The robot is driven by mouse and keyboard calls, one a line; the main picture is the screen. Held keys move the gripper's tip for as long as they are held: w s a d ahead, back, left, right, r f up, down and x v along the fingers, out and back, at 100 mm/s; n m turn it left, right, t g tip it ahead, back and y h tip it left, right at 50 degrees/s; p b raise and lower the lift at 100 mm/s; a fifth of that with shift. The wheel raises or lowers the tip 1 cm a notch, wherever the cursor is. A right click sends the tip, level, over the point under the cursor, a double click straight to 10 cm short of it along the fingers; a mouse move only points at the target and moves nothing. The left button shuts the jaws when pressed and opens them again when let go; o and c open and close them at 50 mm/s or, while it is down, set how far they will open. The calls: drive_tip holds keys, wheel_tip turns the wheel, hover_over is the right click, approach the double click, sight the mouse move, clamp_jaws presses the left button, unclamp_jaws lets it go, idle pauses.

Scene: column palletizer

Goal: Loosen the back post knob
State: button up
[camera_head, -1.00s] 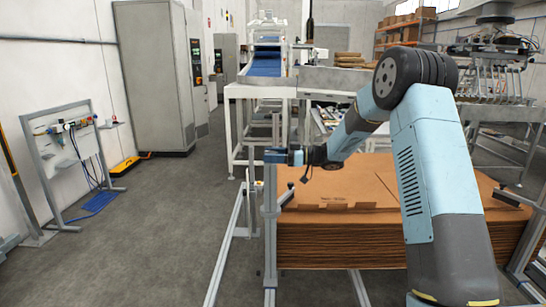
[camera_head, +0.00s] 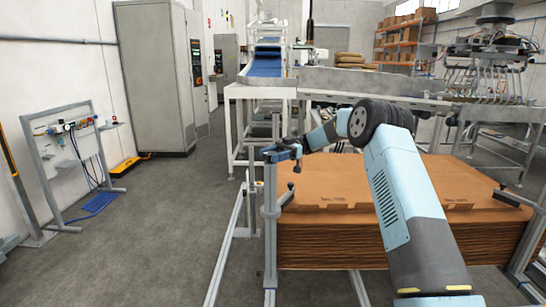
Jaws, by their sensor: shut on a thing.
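My gripper (camera_head: 281,153) is at the top of the near-left upright grey post (camera_head: 270,235), to the left of the cardboard stack. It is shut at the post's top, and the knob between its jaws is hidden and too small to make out. A second thin grey post (camera_head: 276,127) rises just behind the gripper in the picture. I cannot tell for certain which of the two carries the gripped knob. My light-blue arm reaches in from the lower right, over the stack.
A tall stack of brown cardboard sheets (camera_head: 340,232) lies right of the post. A small black-tipped bracket (camera_head: 287,194) juts from the post toward it. A white conveyor frame (camera_head: 262,92) stands behind.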

drive_tip(key=shift+n+g+h, duration=0.3)
drive_tip(key=shift+r, duration=0.1)
drive_tip(key=o, duration=0.9)
